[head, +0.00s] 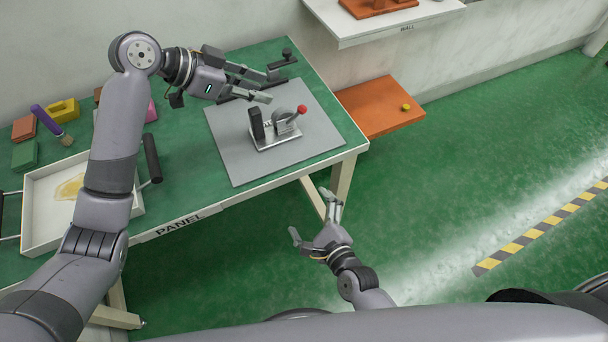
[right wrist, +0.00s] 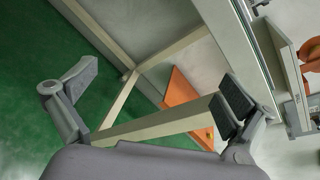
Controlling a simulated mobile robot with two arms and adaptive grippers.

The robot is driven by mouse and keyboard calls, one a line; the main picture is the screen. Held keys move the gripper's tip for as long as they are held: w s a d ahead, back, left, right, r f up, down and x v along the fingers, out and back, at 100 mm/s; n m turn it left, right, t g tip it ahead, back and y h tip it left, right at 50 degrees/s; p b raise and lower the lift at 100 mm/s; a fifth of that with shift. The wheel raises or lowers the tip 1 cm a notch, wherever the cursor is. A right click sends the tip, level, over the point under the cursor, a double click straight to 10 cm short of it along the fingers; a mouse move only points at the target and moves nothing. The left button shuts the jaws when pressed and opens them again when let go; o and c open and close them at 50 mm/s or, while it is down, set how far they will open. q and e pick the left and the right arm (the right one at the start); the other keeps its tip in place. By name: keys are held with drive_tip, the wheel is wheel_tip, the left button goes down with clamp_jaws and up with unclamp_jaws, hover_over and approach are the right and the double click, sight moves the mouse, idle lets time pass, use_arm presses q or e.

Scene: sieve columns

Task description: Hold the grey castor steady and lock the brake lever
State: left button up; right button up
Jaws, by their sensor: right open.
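The grey castor (head: 284,122) sits on a metal base plate (head: 275,142) on the grey mat, with a dark upright block (head: 256,125) at its left. Its brake lever with a red knob (head: 302,109) points up and to the right. My left gripper (head: 268,86) is above the far part of the mat, behind the castor, with its fingers apart and nothing between them. My right gripper (head: 312,213) is open and empty, low in front of the table's near edge; its spread fingers also show in the right wrist view (right wrist: 158,92).
The green table (head: 180,130) bears the grey mat (head: 225,150). A black part with a knob (head: 286,56) is behind my left gripper. A white tray (head: 40,215) and coloured blocks (head: 63,110) are at left. An orange shelf (head: 375,108) is at right.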

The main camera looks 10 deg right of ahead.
wheel_tip(320, 180, up, 13)
drive_tip(key=w+a+m+t, duration=0.1)
drive_tip(key=w+m+t, duration=0.15)
drive_tip(key=m, duration=0.55)
approach(275, 132)
drive_tip(key=shift+t+y, duration=0.3)
drive_tip(key=shift+t, duration=0.05)
drive_tip(key=w+a+r, duration=0.1)
drive_tip(key=w, duration=0.2)
drive_tip(key=w+a+r, duration=0.1)
drive_tip(key=w, duration=0.2)
drive_tip(key=w+a+r, duration=0.1)
drive_tip(key=w, duration=0.2)
drive_tip(key=shift+w+r, duration=0.1)
drive_tip(key=shift+w, duration=0.05)
drive_tip(key=shift+c, duration=0.4)
drive_tip(key=c, duration=1.1)
drive_tip(key=shift+c, duration=0.2)
